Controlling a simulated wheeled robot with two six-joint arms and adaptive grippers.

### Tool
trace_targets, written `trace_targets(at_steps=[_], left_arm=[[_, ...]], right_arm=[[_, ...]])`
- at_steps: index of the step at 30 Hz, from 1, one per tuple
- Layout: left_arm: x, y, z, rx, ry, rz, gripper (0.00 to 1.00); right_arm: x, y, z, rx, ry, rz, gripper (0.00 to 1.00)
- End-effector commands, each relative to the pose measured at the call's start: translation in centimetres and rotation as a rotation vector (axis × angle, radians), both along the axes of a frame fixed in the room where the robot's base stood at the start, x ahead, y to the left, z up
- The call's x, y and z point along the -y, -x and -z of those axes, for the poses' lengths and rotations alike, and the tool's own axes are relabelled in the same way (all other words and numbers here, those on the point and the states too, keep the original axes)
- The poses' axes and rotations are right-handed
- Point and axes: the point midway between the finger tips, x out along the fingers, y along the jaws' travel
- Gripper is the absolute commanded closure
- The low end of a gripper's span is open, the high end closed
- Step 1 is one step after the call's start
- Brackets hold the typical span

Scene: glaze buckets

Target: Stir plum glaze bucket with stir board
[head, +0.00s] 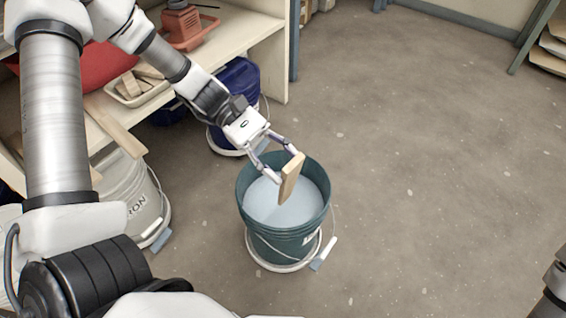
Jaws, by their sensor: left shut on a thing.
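My left gripper (280,146) is shut on a short wooden stir board (291,178), held steeply over a teal bucket (285,243). The bucket stands on the floor and holds a pale grey-blue liquid (272,208). The board's lower end is over or in the liquid; I cannot tell if it dips in. No plum-coloured liquid shows. I see no plum label. The bucket's wire handle hangs down on the right side. My right gripper is not in view.
A dark blue bucket (240,85) stands behind, by the wooden shelf (262,40). A whitish bucket (143,203) is at the left. A loose wooden board (115,126) juts from the shelf. The floor to the right is clear.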

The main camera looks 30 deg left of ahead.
Motion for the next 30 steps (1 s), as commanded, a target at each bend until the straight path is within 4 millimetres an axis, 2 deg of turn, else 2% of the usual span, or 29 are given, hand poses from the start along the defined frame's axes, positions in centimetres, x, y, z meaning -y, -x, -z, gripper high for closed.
trace_targets(at_steps=[1, 30], left_arm=[[-0.1, -0.2, 1.0, -0.001, 0.000, 0.000, 1.00], [-2.9, -3.8, 11.7, -0.001, 0.000, 0.001, 1.00]], right_arm=[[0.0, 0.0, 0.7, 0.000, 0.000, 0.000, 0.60], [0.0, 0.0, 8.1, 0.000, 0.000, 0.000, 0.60]])
